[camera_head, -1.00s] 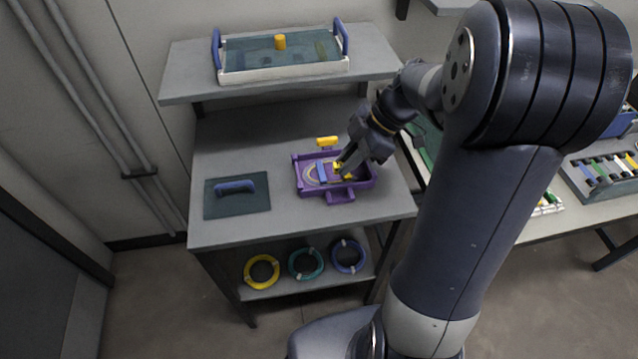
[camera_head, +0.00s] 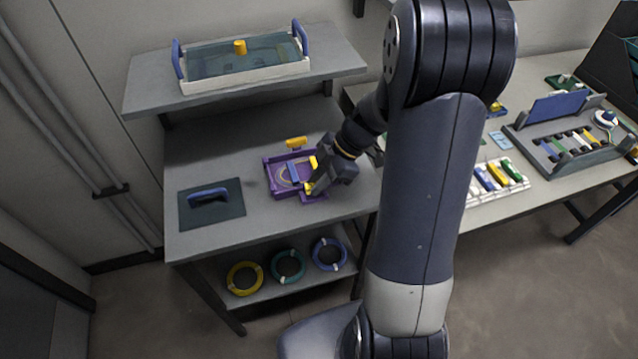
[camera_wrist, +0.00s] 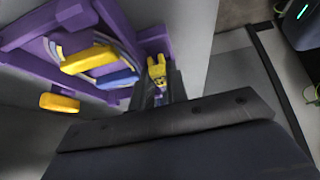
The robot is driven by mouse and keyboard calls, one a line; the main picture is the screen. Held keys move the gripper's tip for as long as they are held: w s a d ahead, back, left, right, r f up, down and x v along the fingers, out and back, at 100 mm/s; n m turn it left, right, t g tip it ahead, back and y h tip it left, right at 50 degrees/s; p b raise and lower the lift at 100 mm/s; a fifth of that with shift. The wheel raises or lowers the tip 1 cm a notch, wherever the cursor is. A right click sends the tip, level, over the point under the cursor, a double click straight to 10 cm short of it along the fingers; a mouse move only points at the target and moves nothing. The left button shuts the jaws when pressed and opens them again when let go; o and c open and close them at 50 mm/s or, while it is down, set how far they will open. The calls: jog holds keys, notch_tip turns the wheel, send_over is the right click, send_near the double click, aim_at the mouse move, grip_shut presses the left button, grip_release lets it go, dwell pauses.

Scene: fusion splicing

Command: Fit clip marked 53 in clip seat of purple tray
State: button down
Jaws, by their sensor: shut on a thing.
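The purple tray (camera_head: 273,183) sits on the grey bench; it also shows in the wrist view (camera_wrist: 30,31). My gripper (camera_head: 312,189) is at the tray's front right side, and its fingers show in the wrist view (camera_wrist: 158,94). It is shut on a small yellow clip (camera_wrist: 156,68), which also shows at the fingertips in the head view (camera_head: 308,187). No number is readable on it. In the wrist view the clip is beside the tray's purple edge; I cannot tell whether it touches. A yellow bar (camera_wrist: 88,60) and a blue bar (camera_wrist: 118,79) are in the tray.
Another yellow piece (camera_head: 296,142) is behind the tray. A dark mat (camera_head: 226,211) with a blue handle (camera_head: 208,196) lies to the left. A white-rimmed tray (camera_head: 247,78) stands on the shelf above. Bare bench lies between mat and tray.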

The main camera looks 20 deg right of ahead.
jog(key=shift+s+f+b, duration=0.3)
jog(key=shift+f+b, duration=0.2)
jog(key=shift+f, duration=0.3)
jog(key=shift+s+f+b, duration=0.3)
jog(key=shift+f+b, duration=0.15)
jog(key=shift+f, duration=0.35)
jog(key=c, duration=1.4)
grip_release()
jog(key=shift+r, duration=0.15)
jog(key=r+p, duration=0.1)
jog(key=p, duration=0.1)
jog(key=shift+w+r+p, duration=0.1)
jog(key=shift+r+p, duration=0.2)
jog(key=shift+p, duration=0.05)
jog(key=d+r, duration=0.1)
jog(key=w+d+r+b, duration=0.1)
jog(key=shift+w+d+r, duration=0.15)
jog(key=shift+d+r, duration=0.05)
jog(key=shift+r, duration=0.15)
jog(key=v, duration=0.8)
jog(key=shift+a+r, duration=0.15)
jog(key=shift+r, duration=0.15)
send_over(315, 199)
jog(key=w+d, duration=0.2)
jog(key=d, duration=0.1)
jog(key=f, duration=0.7)
jog(key=shift+s+f+p, duration=0.2)
jog(key=shift+f+p, duration=0.1)
jog(key=shift+p, duration=0.05)
